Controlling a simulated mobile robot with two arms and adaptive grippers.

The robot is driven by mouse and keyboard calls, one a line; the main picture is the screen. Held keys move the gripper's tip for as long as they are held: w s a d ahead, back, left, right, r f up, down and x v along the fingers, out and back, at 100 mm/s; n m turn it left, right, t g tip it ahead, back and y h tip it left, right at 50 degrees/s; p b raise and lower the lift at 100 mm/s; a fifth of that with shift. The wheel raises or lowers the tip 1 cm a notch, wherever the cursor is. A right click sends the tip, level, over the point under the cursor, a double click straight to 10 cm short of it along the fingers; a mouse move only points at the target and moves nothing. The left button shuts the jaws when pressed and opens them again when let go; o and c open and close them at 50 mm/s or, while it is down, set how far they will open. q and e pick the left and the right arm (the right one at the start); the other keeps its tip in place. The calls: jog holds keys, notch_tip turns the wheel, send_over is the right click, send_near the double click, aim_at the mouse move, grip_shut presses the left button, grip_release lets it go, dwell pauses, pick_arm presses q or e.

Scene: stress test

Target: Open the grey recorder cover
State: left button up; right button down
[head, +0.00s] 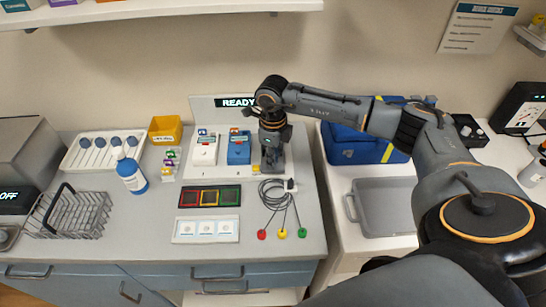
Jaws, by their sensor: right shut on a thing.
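My right arm reaches in from the right, and its gripper (271,150) points down over the grey recorder (272,167) at the right end of a row of recorders. The gripper is shut on the recorder's cover, as far as I can tell, and the gripper hides most of this recorder. How far the cover is raised cannot be told. A white recorder (204,151) and a blue recorder (239,149) stand to the left of it. A sign reading READY (237,102) is on the panel behind. My left gripper is not in view.
Coloured leads (283,208) lie in front of the grey recorder. A colour-framed tray (209,196) and a white card tray (206,229) lie front left. A bottle (132,176), yellow bin (165,130) and wire basket (70,212) stand farther left. A blue case (350,145) is at right.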

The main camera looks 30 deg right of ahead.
jog(key=c, duration=1.3)
grip_release()
jog(key=shift+w+f, duration=0.1)
jog(key=shift+w, duration=0.05)
jog(key=shift+r, duration=0.25)
notch_tip(320, 180, up, 12)
jog(key=shift+f, duration=0.2)
jog(key=shift+f, duration=0.1)
